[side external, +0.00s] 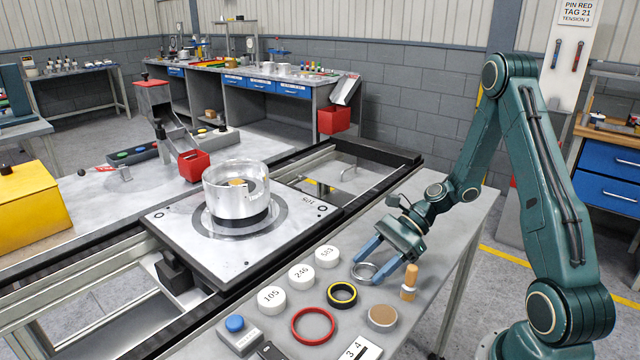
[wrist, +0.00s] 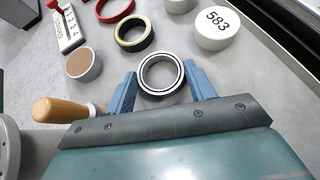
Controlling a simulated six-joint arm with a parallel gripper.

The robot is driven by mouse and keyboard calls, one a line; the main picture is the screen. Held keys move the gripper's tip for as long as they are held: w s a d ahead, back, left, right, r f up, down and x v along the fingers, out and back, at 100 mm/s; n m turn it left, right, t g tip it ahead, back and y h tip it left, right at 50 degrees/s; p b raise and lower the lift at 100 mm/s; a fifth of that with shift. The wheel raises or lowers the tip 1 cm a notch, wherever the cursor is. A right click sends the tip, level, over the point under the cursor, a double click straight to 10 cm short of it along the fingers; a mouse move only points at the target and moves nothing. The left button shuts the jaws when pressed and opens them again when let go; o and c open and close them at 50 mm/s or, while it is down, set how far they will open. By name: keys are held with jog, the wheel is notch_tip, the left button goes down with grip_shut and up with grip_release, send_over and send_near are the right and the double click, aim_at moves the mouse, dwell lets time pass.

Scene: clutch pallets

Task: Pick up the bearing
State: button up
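The bearing is a silver metal ring (side external: 364,271) lying flat on the grey side table. In the wrist view the bearing (wrist: 160,91) sits between the tips of my two blue fingers, with a visible gap to the right finger and a smaller one to the left. My gripper (side external: 383,266) is open and low over the table. In the wrist view my gripper (wrist: 163,84) holds nothing. The bearing's near edge is close to the gripper's dark palm bar.
A wooden-handled tool (side external: 409,283) stands close beside my gripper. A yellow-black ring (side external: 342,305), red ring (side external: 313,340), brown-topped disc (side external: 382,317) and numbered white cylinders (side external: 301,276) lie nearby. A pallet (side external: 170,225) carries a metal drum (side external: 236,180).

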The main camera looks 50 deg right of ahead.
aim_at(373, 272)
jog(key=shift+c, duration=1.2)
jog(key=shift+r, duration=0.1)
notch_tip(373, 272, up, 20)
jog(key=shift+w, duration=0.15)
dwell(0.4)
